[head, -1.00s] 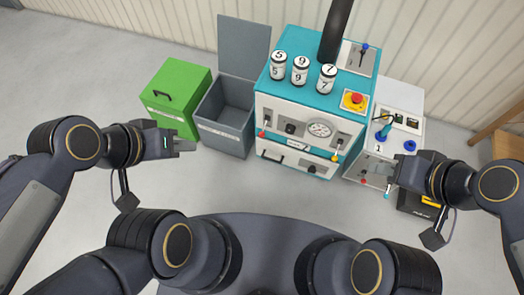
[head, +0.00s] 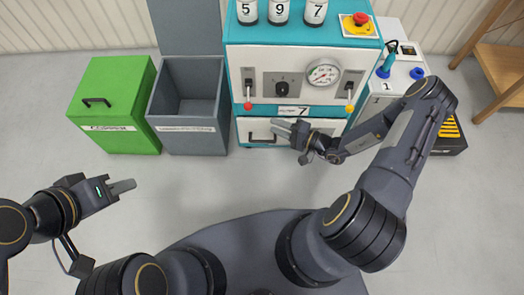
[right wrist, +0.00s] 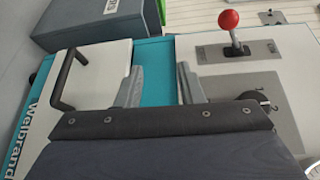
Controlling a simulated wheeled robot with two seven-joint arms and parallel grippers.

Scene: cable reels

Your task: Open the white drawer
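The white drawer (head: 247,127) is the low front panel of the teal machine and looks shut. Its dark bar handle (right wrist: 62,82) shows at the left of the right wrist view, partly hidden at its lower end by my gripper body. My right gripper (head: 283,127) is in front of the drawer's middle in the head view. In the right wrist view its fingers (right wrist: 160,88) are apart with nothing between them, over the teal strip beside the drawer, clear of the handle. My left gripper (head: 122,187) is over the floor at left, away from the drawer; its finger gap is unclear.
Above the drawer is a panel with a gauge (head: 323,73), a black knob and a red-knobbed lever (right wrist: 230,24). A grey open bin (head: 190,138) and a green lidded box (head: 112,105) stand left. Floor in front of the machine is clear.

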